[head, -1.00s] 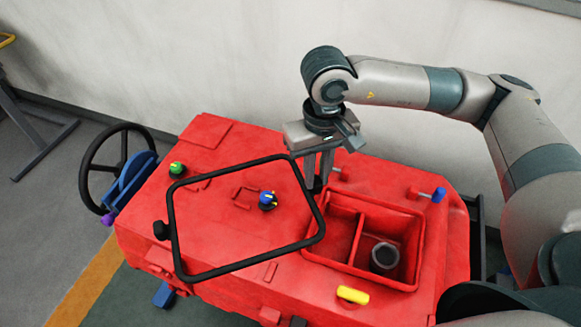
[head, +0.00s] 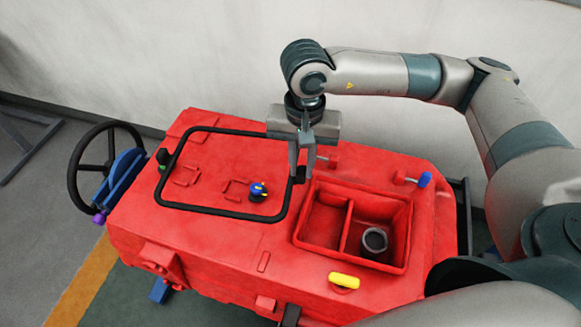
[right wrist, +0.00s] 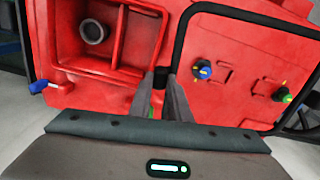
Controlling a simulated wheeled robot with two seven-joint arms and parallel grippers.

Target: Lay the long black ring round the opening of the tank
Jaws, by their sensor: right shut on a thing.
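The long black ring (head: 216,210) is a rounded rectangular loop with a small block on its edge. In the head view it is nearly level over the left part of the red tank top; I cannot tell if it touches. My right gripper (head: 301,172) is shut on the block at the ring's right side. The tank opening (head: 350,260) is a rectangular, divided recess with a raised red rim, right of the ring. In the right wrist view the ring (right wrist: 182,42) is right of the fingers (right wrist: 161,80) and the opening is left. My left gripper is not in view.
A blue-and-yellow knob (head: 258,190) shows inside the ring's outline. A yellow handle (head: 344,280) lies in front of the opening, and a blue-tipped lever (head: 425,180) stands to its right. A dark pipe (head: 374,239) stands inside the opening. A steering wheel (head: 92,168) is at far left.

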